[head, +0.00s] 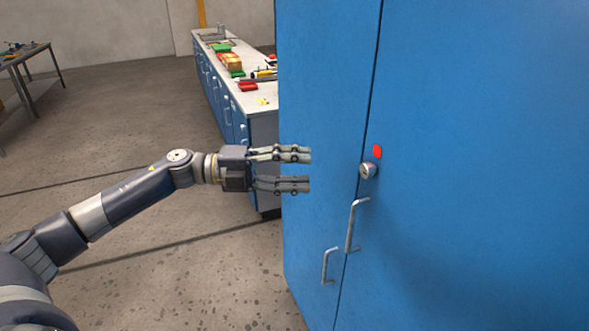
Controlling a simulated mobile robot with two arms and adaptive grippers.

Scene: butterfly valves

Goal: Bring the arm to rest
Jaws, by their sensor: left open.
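My left arm (135,195) reaches in from the lower left, stretched out toward the blue cabinet. My left gripper (308,170) is open and empty, with its two fingers pointing right and overlapping the cabinet's left door in the picture. I cannot tell whether the fingertips touch the door. My right gripper is not in view. No valve shows.
The tall blue cabinet (480,180) fills the right side, with two metal handles (353,225), a round knob (368,171) and a red marker (378,151). A workbench (262,103) with coloured items stands behind. A table (25,58) is far left. Floor (180,270) is clear.

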